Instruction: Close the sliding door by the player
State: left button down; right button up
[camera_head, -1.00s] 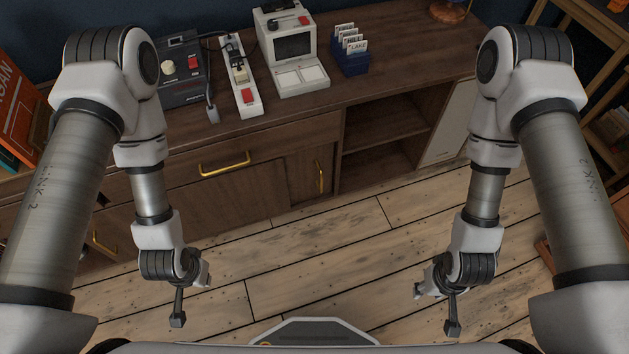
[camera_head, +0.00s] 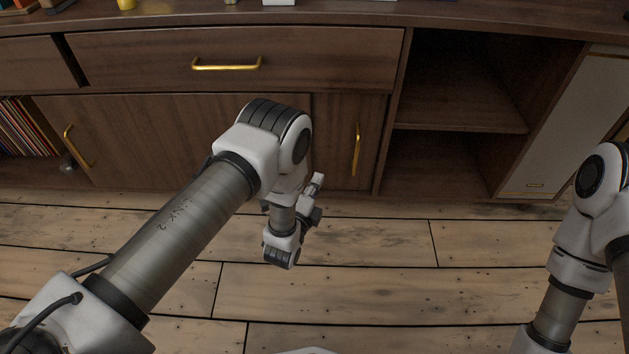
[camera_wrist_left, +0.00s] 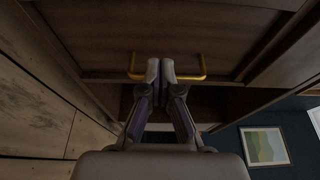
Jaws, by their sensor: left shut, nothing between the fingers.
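The low cabinet has a wide brown door panel (camera_head: 160,135) with a gold handle (camera_head: 78,146) near its left edge. A narrower panel (camera_head: 335,120) with a vertical gold handle (camera_head: 357,149) is at its right. Left of the wide panel, an opening shows upright records (camera_head: 22,130). No player is in view. My left gripper (camera_head: 317,181) is in front of the panels, partly hidden by its arm. In the left wrist view my gripper (camera_wrist_left: 160,69) is shut and empty, with a gold handle (camera_wrist_left: 194,77) behind its fingertips. I cannot tell whether they touch. My right gripper is out of view.
A drawer (camera_head: 240,55) with a gold handle sits above the panels. Right of them are open, empty shelves (camera_head: 455,120) and a pale panel (camera_head: 575,125). Plank floor (camera_head: 370,290) in front is clear. My right arm is at the right edge.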

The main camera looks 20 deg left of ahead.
aim_at(332, 148)
pick_arm(q)
jog(key=w+b, duration=0.5)
jog(key=w, duration=0.4)
jog(key=shift+w+f+b, duration=0.15)
jog(key=shift+w+b, duration=0.15)
jog(key=a, duration=0.1)
jog(key=s+a+b, duration=0.1)
jog(key=a, duration=0.1)
jog(key=shift+s+a, duration=0.1)
jog(key=shift+a, duration=0.05)
jog(key=shift+r, duration=0.25)
jog(key=shift+a, duration=0.1)
